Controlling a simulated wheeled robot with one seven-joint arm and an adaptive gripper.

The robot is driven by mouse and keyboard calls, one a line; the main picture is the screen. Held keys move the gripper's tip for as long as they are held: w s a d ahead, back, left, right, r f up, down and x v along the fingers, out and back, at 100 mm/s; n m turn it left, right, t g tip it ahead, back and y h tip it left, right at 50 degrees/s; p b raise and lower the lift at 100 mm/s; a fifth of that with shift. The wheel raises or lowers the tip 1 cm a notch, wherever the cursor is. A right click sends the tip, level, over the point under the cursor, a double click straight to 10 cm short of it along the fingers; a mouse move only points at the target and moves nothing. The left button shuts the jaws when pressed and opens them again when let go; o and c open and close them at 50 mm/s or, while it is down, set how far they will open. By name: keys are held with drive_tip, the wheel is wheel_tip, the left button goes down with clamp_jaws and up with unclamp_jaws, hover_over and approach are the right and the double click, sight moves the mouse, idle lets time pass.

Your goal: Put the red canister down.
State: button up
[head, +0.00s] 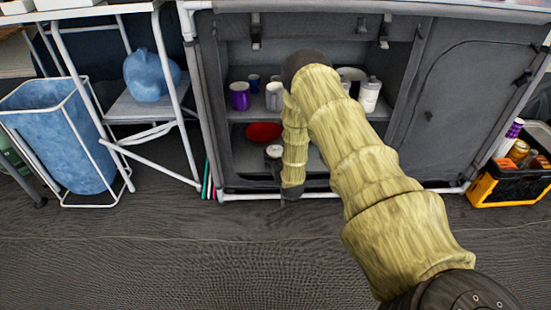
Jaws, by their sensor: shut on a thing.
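My arm in its yellow-green sleeve reaches over the floor to the open grey cabinet and bends down in front of it. My gripper (290,194) shows only as a small dark part below the sleeve, low at the cabinet's front. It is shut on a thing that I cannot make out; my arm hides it. I cannot pick out a red canister for certain. A red rounded thing (264,132), like a bowl, is on the cabinet's lower level, left of my forearm. A small white-topped round thing (274,151) shows right beside the sleeve.
The cabinet's upper shelf (240,114) holds a purple mug (239,96), a grey mug (274,96) and white containers (369,94). A blue bin (62,135) and a white-framed rack (150,108) stand left. An orange-black crate (505,187) stands right. The front floor is clear.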

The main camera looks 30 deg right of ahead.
drive_tip(key=o, duration=1.1)
drive_tip(key=shift+c, duration=0.2)
